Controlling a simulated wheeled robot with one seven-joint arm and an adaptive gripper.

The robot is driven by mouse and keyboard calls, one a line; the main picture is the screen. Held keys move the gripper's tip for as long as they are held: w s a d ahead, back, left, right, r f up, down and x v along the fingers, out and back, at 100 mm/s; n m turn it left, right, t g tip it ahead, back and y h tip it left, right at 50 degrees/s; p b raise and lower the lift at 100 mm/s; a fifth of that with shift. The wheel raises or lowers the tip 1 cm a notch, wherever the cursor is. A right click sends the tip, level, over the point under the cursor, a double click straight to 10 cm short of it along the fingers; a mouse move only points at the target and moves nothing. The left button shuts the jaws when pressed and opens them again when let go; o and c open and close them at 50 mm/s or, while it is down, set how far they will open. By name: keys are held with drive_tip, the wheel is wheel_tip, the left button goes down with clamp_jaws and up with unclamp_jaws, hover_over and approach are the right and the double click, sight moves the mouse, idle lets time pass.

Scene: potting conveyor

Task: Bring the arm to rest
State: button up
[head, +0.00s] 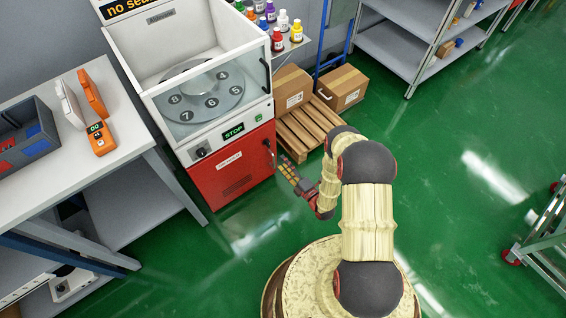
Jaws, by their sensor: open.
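My gripper (290,178) is at the end of my arm, low over the green floor, just right of the red lower front of a white machine (228,168). Its jaws are open and I see nothing between them. It appears apart from the machine, though the gap is hard to judge from above. My arm (368,215) is bent, with its upper part over my base and its forearm reaching toward the left.
A grey workbench (95,165) on the left holds a bin (38,150) and an orange meter (101,140). A wooden pallet (300,140) with cardboard boxes stands behind my gripper. Grey shelves (400,55) are at the back right. The green floor (450,150) on the right is mostly clear.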

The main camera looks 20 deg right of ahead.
idle(0.5)
